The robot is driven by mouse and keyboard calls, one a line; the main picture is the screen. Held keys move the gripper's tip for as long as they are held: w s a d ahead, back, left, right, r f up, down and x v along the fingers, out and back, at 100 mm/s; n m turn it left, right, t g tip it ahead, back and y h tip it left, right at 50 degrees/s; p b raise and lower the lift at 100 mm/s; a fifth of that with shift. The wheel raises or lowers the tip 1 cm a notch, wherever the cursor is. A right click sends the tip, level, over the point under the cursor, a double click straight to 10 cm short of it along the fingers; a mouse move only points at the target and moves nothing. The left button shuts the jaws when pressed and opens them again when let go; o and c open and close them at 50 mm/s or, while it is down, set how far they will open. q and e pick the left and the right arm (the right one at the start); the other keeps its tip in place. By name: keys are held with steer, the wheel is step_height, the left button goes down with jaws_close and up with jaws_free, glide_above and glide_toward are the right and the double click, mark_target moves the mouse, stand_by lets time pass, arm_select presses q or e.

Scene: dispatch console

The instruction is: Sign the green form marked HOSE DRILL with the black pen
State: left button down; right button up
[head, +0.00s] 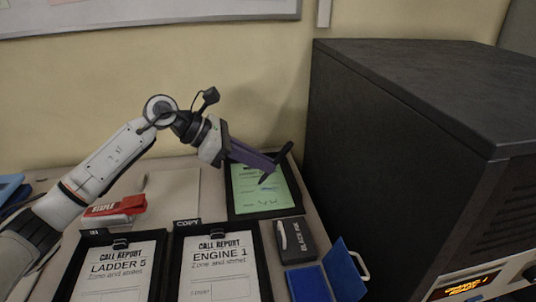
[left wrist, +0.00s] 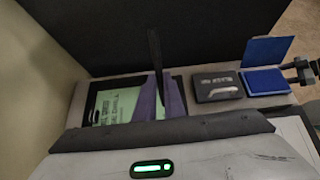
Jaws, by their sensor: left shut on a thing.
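The green form (head: 251,200) lies in a black tray at the back, left of the dark cabinet. Its heading is partly covered by my gripper and too blurred to read. A small blue mark shows near its middle. My left gripper (head: 268,164), with purple fingers, is shut on the black pen (head: 284,153). The pen is tilted, its lower end over the form near the blue mark; I cannot tell whether it touches. The left wrist view also shows the pen (left wrist: 155,55) in the fingers and the form (left wrist: 118,103) behind them. My right gripper is not clearly seen.
The big dark cabinet (head: 400,130) stands close on the right. A BLACK INK box (head: 296,240) and an open blue pad (head: 308,285) lie in front of the form. A dark pronged thing (left wrist: 300,72) is unclear.

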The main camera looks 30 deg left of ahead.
mark_target(259, 183)
arm_select(q)
steer(key=shift+s+f+b, duration=0.25)
steer(key=shift+f+b, duration=0.1)
steer(key=shift+f, duration=0.25)
steer(key=shift+w+f+b, duration=0.1)
steer(key=shift+f+b, duration=1.05)
steer(key=shift+f, duration=1)
steer(key=shift+f+b, duration=0.4)
steer(key=shift+b, duration=0.05)
steer(key=shift+w+d, duration=0.1)
steer(key=shift+w+d, duration=0.2)
steer(key=shift+w, duration=0.2)
